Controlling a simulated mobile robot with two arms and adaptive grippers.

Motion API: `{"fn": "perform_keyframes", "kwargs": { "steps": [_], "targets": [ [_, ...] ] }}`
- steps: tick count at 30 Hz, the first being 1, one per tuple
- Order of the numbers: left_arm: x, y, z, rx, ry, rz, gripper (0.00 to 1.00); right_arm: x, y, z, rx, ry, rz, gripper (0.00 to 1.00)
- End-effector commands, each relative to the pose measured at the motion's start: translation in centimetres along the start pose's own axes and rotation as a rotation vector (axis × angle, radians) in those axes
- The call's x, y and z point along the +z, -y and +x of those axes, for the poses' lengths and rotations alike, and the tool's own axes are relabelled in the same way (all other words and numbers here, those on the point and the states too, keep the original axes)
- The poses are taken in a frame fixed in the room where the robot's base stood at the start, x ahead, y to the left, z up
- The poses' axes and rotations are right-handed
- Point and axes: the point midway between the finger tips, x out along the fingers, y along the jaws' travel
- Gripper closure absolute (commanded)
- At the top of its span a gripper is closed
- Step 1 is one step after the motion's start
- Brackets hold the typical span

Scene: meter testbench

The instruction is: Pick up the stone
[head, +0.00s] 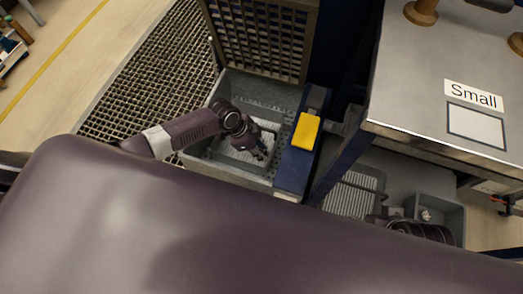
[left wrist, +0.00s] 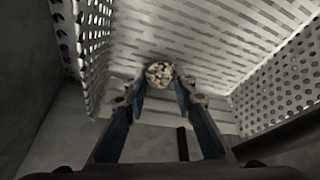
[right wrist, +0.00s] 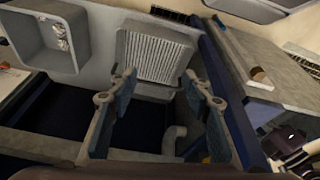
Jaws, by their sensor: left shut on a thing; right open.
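A speckled, roundish stone (left wrist: 160,74) shows in the left wrist view between the fingertips of my left gripper (left wrist: 160,82). The gripper is shut on it, inside a basin with perforated metal walls. In the head view my left gripper (head: 259,150) reaches down into the grey basin (head: 225,165), and the stone cannot be made out there. My right gripper (right wrist: 157,84) is open and empty in the right wrist view, above a dark gap in front of a ribbed panel (right wrist: 153,55). In the head view it is mostly hidden behind my body.
A yellow block (head: 306,131) sits on the blue frame beside the basin. A raised grate (head: 262,35) stands behind it. A metal table with a "Small" label (head: 474,95) is at the right. A grey bin (head: 450,217) holding small pale pieces is below that table.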

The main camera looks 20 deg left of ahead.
Motion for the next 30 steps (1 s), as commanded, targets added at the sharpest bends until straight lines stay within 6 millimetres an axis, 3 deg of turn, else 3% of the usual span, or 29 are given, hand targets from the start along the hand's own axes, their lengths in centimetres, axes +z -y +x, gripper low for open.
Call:
{"fn": "perform_keyframes", "kwargs": {
  "steps": [8, 13, 15, 21, 30],
  "targets": [
    [3.8, 0.0, -2.0, 0.0, 0.004, -0.002, 0.99, 0.1, -0.1, -0.9, 0.001, 0.015, 0.001, 0.55],
    [2.1, 0.1, -5.3, -0.002, -0.002, 0.003, 0.99, -0.5, -0.1, -2.1, 0.001, 0.008, 0.002, 0.55],
    [1.8, 0.1, -6.3, -0.002, -0.002, 0.002, 0.99, -0.3, -0.1, 0.4, -0.001, 0.026, 0.003, 0.55],
    [0.3, 0.1, -9.7, -0.002, -0.001, 0.003, 0.99, 0.4, 0.1, 4.6, -0.005, 0.048, -0.001, 0.55],
    [-1.2, 0.1, -13.4, -0.002, -0.001, 0.002, 0.99, 1.9, 0.4, 9.0, -0.009, 0.07, -0.005, 0.55]
  ]
}}
